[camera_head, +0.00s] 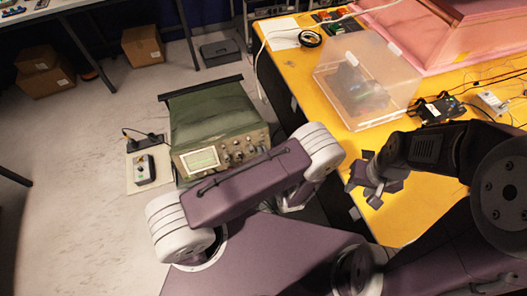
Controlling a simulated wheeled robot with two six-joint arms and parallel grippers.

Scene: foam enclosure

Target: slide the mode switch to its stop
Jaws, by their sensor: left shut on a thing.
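I cannot clearly make out the mode switch. A small grey control box (144,172) with a light face and small controls lies on a pale board (133,182) on the floor, left of the oscilloscope. An oscilloscope (215,115) with a green top has a lit screen, knobs and small controls on its front. My left arm crosses in front of the oscilloscope's lower front, and its forearm hides my left gripper and whatever it touches. My right gripper (372,180) hangs above the yellow table's near left edge, its purple fingers apart and nothing visible between them.
A yellow table (290,62) fills the right side. It carries a clear plastic bin (365,85), a black tape roll (310,38), electronics with wires and pink foam (450,45). Cardboard boxes (142,45) stand at the back left. The left floor is mostly clear.

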